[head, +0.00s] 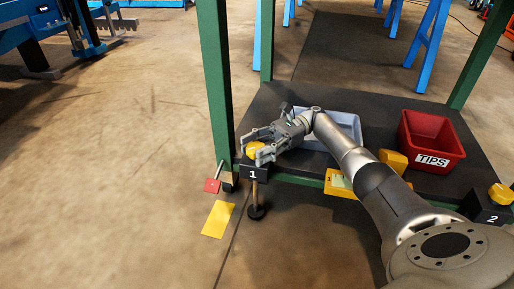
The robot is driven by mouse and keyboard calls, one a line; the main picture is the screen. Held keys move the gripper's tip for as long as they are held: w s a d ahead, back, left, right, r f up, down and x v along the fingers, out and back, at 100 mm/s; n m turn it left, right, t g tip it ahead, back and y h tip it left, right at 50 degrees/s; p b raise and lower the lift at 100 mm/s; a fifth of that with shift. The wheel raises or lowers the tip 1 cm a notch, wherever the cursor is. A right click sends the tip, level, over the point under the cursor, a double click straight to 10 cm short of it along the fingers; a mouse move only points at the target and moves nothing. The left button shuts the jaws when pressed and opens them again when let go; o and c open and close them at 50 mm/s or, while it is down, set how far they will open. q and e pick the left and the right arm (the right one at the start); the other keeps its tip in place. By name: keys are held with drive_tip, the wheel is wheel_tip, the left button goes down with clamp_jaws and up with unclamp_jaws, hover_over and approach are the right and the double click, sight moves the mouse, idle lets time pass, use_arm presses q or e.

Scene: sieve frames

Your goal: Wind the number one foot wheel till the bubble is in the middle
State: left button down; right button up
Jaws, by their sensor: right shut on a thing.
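The number one foot wheel is a yellow knob (254,149) above a black block marked 1 (254,172), at the frame's front left corner. A foot post with a dark round pad (256,212) stands below it. My right gripper (256,146) reaches in from the right, with its fingers on either side of the yellow knob, shut on it. A yellow holder with a pale green window (341,183) sits on the front edge; I cannot make out a bubble in it. My left gripper is not in view.
A red bin marked TIPS (431,140) and a grey-blue tray (345,128) stand on the dark shelf (270,100). A second yellow wheel (501,194) is by the block marked 2. A green post (215,80) rises close to my gripper. A red tab (212,185) juts out below.

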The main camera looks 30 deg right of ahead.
sight(256, 147)
drive_tip(key=shift+a, duration=0.1)
drive_tip(key=o, duration=1)
drive_tip(key=shift+r, duration=0.1)
wheel_tip(256, 147, up, 10)
drive_tip(key=shift+f, duration=0.1)
